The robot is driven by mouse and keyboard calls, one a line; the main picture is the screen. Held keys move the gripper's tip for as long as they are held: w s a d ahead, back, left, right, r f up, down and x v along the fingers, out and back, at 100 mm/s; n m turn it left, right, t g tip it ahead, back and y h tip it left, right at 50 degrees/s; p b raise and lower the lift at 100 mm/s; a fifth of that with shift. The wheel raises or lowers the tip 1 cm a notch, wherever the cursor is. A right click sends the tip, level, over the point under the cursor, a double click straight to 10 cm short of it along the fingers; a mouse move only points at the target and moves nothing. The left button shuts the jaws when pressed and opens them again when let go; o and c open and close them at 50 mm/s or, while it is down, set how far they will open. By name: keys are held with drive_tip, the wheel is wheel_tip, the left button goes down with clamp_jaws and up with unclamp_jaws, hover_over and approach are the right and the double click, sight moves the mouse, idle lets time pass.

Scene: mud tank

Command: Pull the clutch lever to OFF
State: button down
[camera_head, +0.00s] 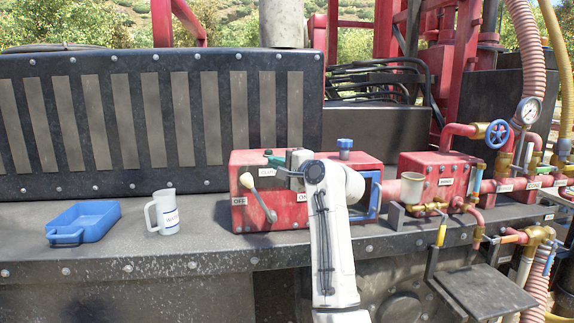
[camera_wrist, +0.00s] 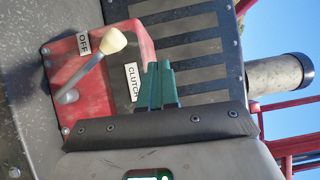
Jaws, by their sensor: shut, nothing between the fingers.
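The clutch lever has a cream knob (camera_head: 247,180) on a grey metal rod on the front of a red box (camera_head: 285,213). It leans up and left, its knob near the OFF label (camera_head: 239,201). In the wrist view the knob (camera_wrist: 113,40) also lies beside the OFF label (camera_wrist: 83,43). My gripper (camera_head: 270,156) has green fingers and is above the box's front edge, right of and apart from the knob. In the wrist view its closed fingertips (camera_wrist: 160,66) are beside the CLUTCH label (camera_wrist: 132,80), with nothing between them. My wrist hides part of the box.
A white mug (camera_head: 165,213) and blue tray (camera_head: 84,222) stand on the ledge left of the box. Red pipes and valves, including a blue handwheel (camera_head: 498,134), crowd the right. The ledge between mug and box is clear.

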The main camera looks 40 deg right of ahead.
drive_tip(key=shift+s+a+r+b, duration=0.15)
drive_tip(key=shift+s+r, duration=0.1)
drive_tip(key=shift+s, duration=0.4)
drive_tip(key=shift+s+a+r+b, duration=0.1)
drive_tip(key=shift+s+r, duration=0.1)
drive_tip(key=shift+s, duration=0.45)
drive_tip(key=shift+s+a+r+b, duration=0.15)
drive_tip(key=shift+s+r, duration=0.1)
drive_tip(key=shift+s, duration=0.4)
drive_tip(key=s+a+f+n+g, duration=0.3)
drive_tip(key=s+a+f, duration=0.1)
drive_tip(key=f, duration=0.7)
drive_tip(key=s+a+f+n+g, duration=0.2)
drive_tip(key=s+a+f, duration=0.2)
drive_tip(key=f, duration=0.7)
drive_tip(key=s+a+f+n+g, duration=0.3)
drive_tip(key=a+f, duration=0.1)
drive_tip(key=f, duration=0.6)
drive_tip(key=s+a+f+n+g, duration=0.3)
drive_tip(key=s+f, duration=0.3)
drive_tip(key=s, duration=0.5)
drive_tip(key=s+a+f+n+g, duration=0.3)
drive_tip(key=s+f, duration=0.3)
drive_tip(key=s, duration=0.5)
drive_tip(key=s+a+f+n+g, duration=0.3)
drive_tip(key=s+f, duration=0.3)
drive_tip(key=s, duration=0.5)
drive_tip(key=shift+s+f+n, duration=0.15)
drive_tip(key=shift+n, duration=0.25)
